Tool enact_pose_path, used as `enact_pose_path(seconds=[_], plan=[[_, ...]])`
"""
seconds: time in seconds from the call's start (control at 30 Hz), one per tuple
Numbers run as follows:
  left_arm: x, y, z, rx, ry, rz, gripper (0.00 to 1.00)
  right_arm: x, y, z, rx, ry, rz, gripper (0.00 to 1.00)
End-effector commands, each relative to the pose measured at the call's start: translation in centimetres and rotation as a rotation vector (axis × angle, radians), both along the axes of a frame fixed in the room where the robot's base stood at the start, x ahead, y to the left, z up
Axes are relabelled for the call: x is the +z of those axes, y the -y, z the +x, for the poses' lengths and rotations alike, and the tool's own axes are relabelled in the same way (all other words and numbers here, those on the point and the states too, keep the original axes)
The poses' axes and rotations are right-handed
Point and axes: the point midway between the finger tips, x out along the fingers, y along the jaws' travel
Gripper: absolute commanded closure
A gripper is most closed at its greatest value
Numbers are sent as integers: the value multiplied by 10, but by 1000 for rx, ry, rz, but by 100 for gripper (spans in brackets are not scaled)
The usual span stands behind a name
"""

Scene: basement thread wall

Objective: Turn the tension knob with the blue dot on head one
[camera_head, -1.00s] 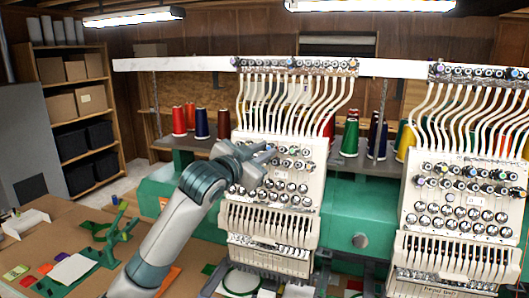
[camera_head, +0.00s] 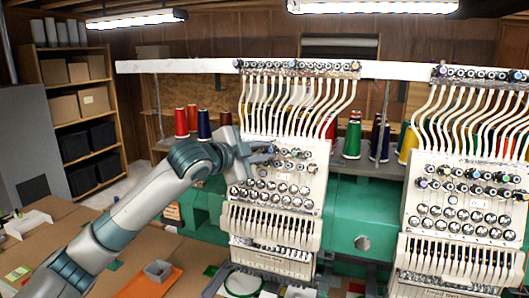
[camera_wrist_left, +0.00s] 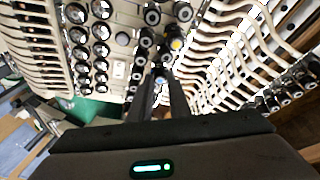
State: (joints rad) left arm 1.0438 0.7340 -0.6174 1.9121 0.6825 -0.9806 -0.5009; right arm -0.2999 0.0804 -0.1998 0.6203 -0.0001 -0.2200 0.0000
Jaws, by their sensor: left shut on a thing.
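The left embroidery head (camera_head: 275,212) is a cream panel with rows of dark and silver tension knobs. My left gripper (camera_head: 270,154) reaches in from the left to the upper knob rows of this head, its fingers pointing right. In the left wrist view the two dark fingers (camera_wrist_left: 162,80) are shut on a small tension knob (camera_wrist_left: 162,75) with a bluish face, mostly hidden between the tips. A knob with a yellow dot (camera_wrist_left: 176,43) sits just beyond the fingertips. Several other knobs (camera_wrist_left: 100,32) stand close beside. My right gripper is not in view.
A second head (camera_head: 458,215) stands at the right. White thread tubes (camera_head: 300,105) run above the knobs. Thread cones (camera_head: 352,138) stand on the shelf behind.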

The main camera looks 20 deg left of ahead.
Motion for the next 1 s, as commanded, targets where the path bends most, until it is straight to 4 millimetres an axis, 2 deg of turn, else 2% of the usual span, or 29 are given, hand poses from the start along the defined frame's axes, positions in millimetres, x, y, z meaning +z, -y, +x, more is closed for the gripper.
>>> enact_pose_path(seconds=[0.3, 0.33, 0.4, 0.77, 1.0], plan=[[0, 0, 0, -1, 0, 0, 100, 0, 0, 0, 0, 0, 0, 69], [0, 0, 0, -1, 0, 0, 76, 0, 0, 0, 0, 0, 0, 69], [0, 0, 0, -1, 0, 0, 64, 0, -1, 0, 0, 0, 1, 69], [0, 0, -1, 0, 0, 0, 64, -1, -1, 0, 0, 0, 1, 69], [1, -8, -17, 1, 2, 0, 64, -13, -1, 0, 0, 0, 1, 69]])
